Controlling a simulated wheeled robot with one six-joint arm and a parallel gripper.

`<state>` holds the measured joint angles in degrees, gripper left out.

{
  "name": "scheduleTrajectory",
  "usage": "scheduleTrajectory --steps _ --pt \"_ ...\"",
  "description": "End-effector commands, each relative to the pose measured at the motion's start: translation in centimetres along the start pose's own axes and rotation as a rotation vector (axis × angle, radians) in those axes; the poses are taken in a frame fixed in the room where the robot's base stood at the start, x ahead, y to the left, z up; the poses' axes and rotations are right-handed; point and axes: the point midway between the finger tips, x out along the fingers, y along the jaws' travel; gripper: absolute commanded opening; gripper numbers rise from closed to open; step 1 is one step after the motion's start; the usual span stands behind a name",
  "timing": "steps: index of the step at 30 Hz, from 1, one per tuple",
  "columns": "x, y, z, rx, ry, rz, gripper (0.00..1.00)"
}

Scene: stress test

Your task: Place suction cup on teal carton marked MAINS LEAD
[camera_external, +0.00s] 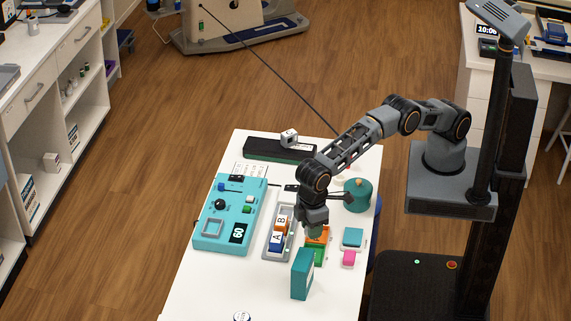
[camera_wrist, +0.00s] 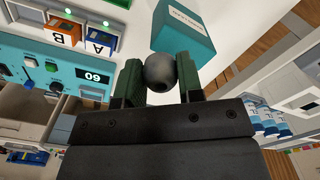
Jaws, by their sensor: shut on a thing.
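My gripper (camera_external: 315,228) points down over the right half of the white table in the external view. In the wrist view my gripper (camera_wrist: 159,76) has its two dark green fingers on either side of a rounded dark grey thing, taken as the suction cup (camera_wrist: 160,73). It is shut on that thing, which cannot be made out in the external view. A teal carton (camera_external: 302,274) stands upright at the table's front, just in front of my gripper. A teal carton (camera_wrist: 183,32) with small lettering, too small to read, shows beyond the fingertips in the wrist view.
Orange and green blocks (camera_external: 319,256) lie below my gripper. A grey tray (camera_external: 268,250) with blue and orange lettered blocks and a teal panel (camera_external: 213,240) reading 60 lie to the left.

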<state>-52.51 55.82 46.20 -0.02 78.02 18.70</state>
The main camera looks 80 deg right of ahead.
Motion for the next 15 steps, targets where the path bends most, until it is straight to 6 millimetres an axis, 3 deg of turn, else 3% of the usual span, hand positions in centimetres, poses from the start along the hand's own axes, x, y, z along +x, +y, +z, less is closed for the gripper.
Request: scheduleTrajectory --steps 6,15 --pt "1.6 -0.3 -1.4 0.001 0.001 0.000 0.12" --pt "2.3 -0.5 -1.9 0.001 0.000 0.000 0.12"
